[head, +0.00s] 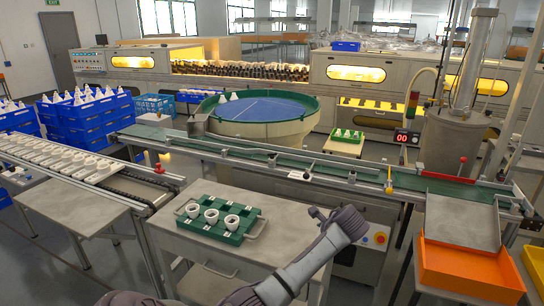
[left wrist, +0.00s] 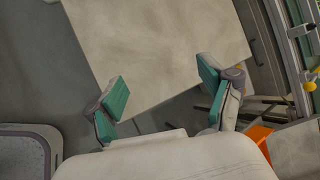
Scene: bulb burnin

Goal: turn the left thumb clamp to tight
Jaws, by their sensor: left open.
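My left gripper (head: 316,212) reaches in low over the right side of the grey cart. In the left wrist view its two green-padded fingers (left wrist: 160,98) are spread wide with nothing between them. A yellow knob (left wrist: 310,86) shows at the right edge of the left wrist view, apart from the fingers.
An orange bin (head: 470,272) is at the right, below a grey chute (head: 460,222). The cart top under the gripper (left wrist: 160,45) looks bare.

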